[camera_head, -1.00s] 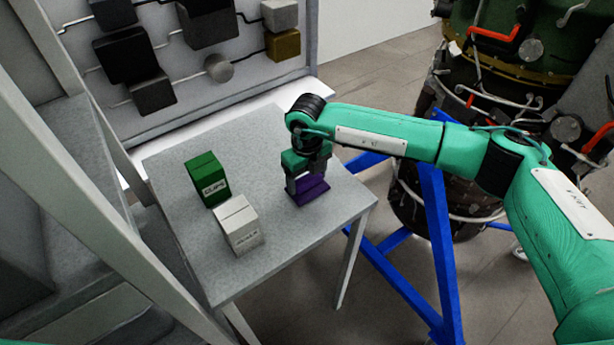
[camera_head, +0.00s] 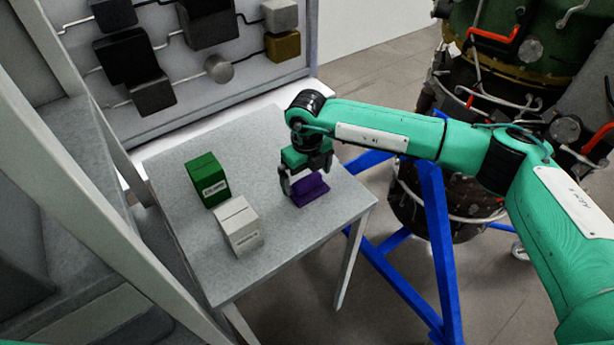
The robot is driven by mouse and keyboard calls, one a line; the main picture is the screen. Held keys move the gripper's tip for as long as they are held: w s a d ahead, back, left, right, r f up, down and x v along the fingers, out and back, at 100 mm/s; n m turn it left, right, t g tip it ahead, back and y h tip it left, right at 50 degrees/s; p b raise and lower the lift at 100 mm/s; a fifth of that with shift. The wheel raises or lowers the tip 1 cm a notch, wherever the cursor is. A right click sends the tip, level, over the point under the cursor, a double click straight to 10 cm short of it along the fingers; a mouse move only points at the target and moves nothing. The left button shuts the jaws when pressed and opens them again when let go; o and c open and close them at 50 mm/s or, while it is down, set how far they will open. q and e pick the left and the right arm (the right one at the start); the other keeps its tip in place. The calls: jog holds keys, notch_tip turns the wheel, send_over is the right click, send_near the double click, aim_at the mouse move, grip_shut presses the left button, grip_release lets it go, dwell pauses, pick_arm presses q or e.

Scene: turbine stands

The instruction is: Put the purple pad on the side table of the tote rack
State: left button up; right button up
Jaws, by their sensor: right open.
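The purple pad (camera_head: 310,192) rests on the grey side table (camera_head: 275,240), near its right edge. My right gripper (camera_head: 304,186) is directly over the pad, pointing down, with its fingers apart and low around the pad's upper part. The fingers partly hide the pad, and I cannot tell whether they touch it. The tote rack (camera_head: 70,130) stands at the left, with the side table beside it. My left gripper is not in view.
A green box (camera_head: 207,180) and a white box (camera_head: 238,226) stand on the table left of the pad. A blue stand (camera_head: 436,240) with a turbine (camera_head: 510,60) is at the right, behind my right arm. The table's front part is clear.

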aim_at(307, 178)
jog(key=shift+r+p, duration=0.65)
jog(key=shift+r, duration=2.15)
